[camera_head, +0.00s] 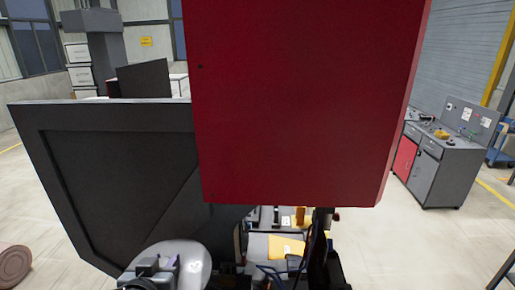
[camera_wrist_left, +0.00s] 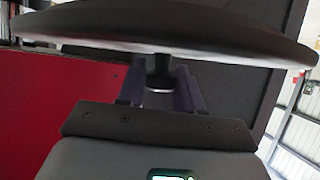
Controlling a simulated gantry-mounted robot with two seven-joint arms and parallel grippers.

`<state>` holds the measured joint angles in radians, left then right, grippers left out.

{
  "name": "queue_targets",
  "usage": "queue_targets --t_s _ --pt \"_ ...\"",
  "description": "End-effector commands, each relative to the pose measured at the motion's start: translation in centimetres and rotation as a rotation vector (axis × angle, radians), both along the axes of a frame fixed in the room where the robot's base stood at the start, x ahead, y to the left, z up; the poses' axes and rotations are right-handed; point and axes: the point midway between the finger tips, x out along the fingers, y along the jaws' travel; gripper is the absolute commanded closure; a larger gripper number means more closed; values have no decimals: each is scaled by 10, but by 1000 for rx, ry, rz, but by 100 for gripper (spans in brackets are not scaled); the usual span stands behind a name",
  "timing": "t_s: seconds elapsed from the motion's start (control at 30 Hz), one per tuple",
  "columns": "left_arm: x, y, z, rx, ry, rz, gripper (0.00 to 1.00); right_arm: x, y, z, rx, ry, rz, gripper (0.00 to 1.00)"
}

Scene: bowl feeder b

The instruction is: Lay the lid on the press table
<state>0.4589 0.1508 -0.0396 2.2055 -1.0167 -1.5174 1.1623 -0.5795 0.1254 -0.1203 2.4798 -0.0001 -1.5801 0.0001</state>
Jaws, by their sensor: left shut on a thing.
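The lid (camera_wrist_left: 165,28) fills the top of the left wrist view as a wide dark disc, seen nearly edge-on, with a short knob below it. My left gripper (camera_wrist_left: 160,82) is shut on this knob, one finger on each side. I cannot tell the press table for sure. My right gripper is not in view.
A large red panel (camera_head: 300,100) blocks the middle of the head view. A dark framed panel (camera_head: 120,170) stands left of it. Below, a pale work surface holds a yellow piece (camera_head: 286,246). A grey control cabinet (camera_head: 440,165) stands at right, with open floor before it.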

Motion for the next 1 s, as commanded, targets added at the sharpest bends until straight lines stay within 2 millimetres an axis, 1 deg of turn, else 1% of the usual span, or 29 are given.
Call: queue_targets --t_s 0.07,0.3,1.0 --pt "1 7 0 -6 -1 -8 100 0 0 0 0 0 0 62" --pt "1 6 0 -3 -2 -51 100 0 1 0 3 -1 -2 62" --pt "2 6 1 -2 -3 -55 100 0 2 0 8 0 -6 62"
